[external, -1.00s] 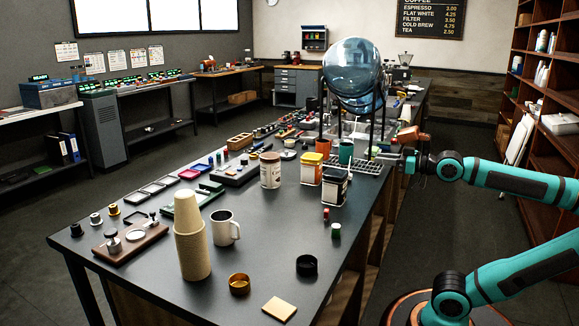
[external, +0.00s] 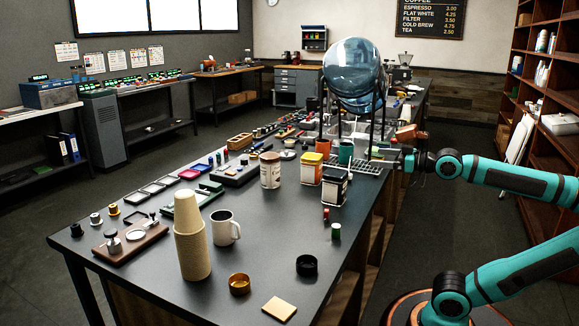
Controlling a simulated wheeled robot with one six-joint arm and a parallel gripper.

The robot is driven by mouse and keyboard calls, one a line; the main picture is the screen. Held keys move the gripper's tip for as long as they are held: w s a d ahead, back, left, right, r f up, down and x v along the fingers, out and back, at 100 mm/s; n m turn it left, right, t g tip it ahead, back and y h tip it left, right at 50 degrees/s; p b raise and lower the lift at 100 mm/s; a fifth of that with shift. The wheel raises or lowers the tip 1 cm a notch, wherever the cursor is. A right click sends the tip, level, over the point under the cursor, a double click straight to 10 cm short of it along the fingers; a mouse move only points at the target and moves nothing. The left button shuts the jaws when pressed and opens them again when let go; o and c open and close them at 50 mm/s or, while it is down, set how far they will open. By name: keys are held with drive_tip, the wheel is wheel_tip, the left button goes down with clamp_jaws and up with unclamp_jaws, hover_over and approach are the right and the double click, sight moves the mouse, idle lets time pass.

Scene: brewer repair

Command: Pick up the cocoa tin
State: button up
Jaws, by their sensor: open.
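Three tins stand upright close together on the dark table. One is a pale tin with a brown band and brown lid (external: 270,171), which looks like the cocoa tin, though its label is too small to read. Right of it are an orange-and-white tin with a yellow lid (external: 311,170) and a white tin with a black lid (external: 335,189). My gripper (external: 384,157) is open at the table's right edge, pointing left. It is apart from the tins, to their right, with the black-lidded and orange tins between it and the brown-lidded one.
A dark green cup (external: 346,152) and a grille tray (external: 367,167) lie near my gripper. A reddish-brown block (external: 406,132) is just behind it. Paper cups (external: 191,240) and a white mug (external: 225,228) stand at the front. The table's front right is mostly clear.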

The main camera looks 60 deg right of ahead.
drive_tip(key=w+d+r+n+g, duration=0.15)
drive_tip(key=w+r+g, duration=0.3)
drive_tip(key=w, duration=0.65)
drive_tip(key=w+r+n+g, duration=0.25)
drive_tip(key=w+r, duration=0.25)
drive_tip(key=w, duration=0.7)
drive_tip(key=n+g+y, duration=0.1)
drive_tip(key=n+g, duration=0.3)
drive_tip(key=g, duration=0.5)
hover_over(272, 155)
drive_tip(key=s+d, duration=0.1)
wheel_tip(272, 155, down, 4)
drive_tip(key=f, duration=0.7)
drive_tip(key=w+f, duration=0.1)
drive_tip(key=f, duration=0.3)
drive_tip(key=shift+a+f, duration=0.15)
drive_tip(key=shift+a, duration=0.25)
drive_tip(key=shift+m, duration=0.3)
drive_tip(key=shift+w+a+f, duration=0.15)
drive_tip(key=shift+f, duration=0.7)
drive_tip(key=shift+w+a+f, duration=0.15)
drive_tip(key=shift+f, duration=0.7)
drive_tip(key=shift+w+a+f, duration=0.15)
drive_tip(key=shift+f, duration=0.7)
drive_tip(key=c, duration=1.2)
drive_tip(key=shift+c, duration=0.2)
drive_tip(key=shift+r, duration=0.15)
